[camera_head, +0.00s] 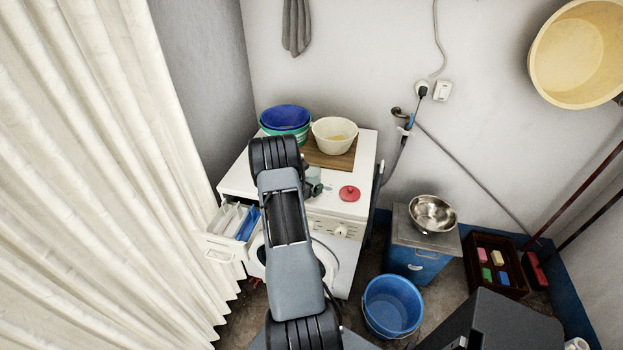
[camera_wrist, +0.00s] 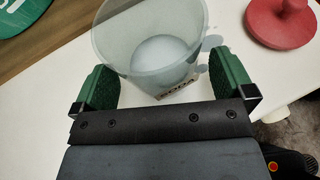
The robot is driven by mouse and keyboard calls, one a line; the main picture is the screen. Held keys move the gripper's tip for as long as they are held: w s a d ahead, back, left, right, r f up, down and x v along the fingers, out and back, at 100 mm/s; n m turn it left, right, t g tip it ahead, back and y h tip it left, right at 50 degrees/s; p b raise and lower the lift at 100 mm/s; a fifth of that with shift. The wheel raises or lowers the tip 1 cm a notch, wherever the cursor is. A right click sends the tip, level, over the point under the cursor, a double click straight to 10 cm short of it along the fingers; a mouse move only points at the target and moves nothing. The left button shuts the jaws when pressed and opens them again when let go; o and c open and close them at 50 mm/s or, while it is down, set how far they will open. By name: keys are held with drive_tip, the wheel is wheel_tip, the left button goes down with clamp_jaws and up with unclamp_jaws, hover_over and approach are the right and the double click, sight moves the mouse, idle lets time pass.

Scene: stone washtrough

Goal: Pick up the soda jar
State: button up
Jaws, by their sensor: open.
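The soda jar (camera_wrist: 150,50) is a clear, open-topped glass jar with a pale bottom and a label reading "SODA" on its side. It stands upright on the white washing machine top. My gripper (camera_wrist: 164,84) is open, with one green-padded finger on each side of the jar's near part. I cannot tell whether either finger touches the glass. In the head view the jar (camera_head: 313,174) shows only in part beside my gripper (camera_head: 314,188), with my arm covering the rest. A red knobbed lid (camera_head: 349,193) lies to the right of it, also in the wrist view (camera_wrist: 282,24).
On the washing machine (camera_head: 240,182) are a wooden board (camera_head: 340,162), a cream bowl (camera_head: 334,135) and blue and green basins (camera_head: 285,118) behind. The detergent drawer (camera_head: 222,243) is pulled out at left. A blue bucket (camera_head: 392,306) stands on the floor at right.

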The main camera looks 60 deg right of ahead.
drive_tip(key=shift+d+f, duration=0.25)
drive_tip(key=shift+d, duration=0.25)
drive_tip(key=shift+c, duration=0.3)
drive_tip(key=c, duration=0.9)
drive_tip(key=shift+o, duration=0.2)
drive_tip(key=shift+r, duration=0.1)
